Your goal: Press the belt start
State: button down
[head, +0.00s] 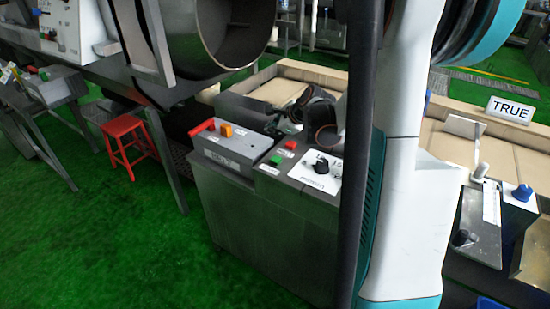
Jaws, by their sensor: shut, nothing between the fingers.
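A grey control cabinet (270,235) stands in the middle of the head view. On its top are a green button (276,160), a red button (291,144) and a white plate with a black knob (321,166). A raised grey box (232,150) on its left side carries a red part (203,127) and an orange button (226,130). The small labels are too blurred to read surely, so I cannot tell which control is the belt start. I cannot make out my gripper; my white and teal arm rises at the right.
Dark equipment (312,100) stands behind the cabinet controls. A large metal drum (215,30) hangs above on the left. A red stool (130,147) is beside the metal frame. At right are a TRUE sign (510,109) and a blue knob (522,192). Green floor (110,250) is clear at front left.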

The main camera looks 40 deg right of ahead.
aim_at(274, 160)
jog(key=shift+f, duration=0.1)
notch_tip(274, 160, down, 9)
jog(key=b, duration=0.6)
dwell(1.3)
jog(key=shift+f+b, duration=0.25)
jog(key=shift+b, duration=0.3)
jog(key=shift+f+b, duration=0.45)
jog(key=shift+f, duration=0.05)
dwell(0.5)
jog(key=shift+r, duration=0.1)
jog(key=shift+r+p, duration=0.65)
jog(key=shift+r, duration=0.25)
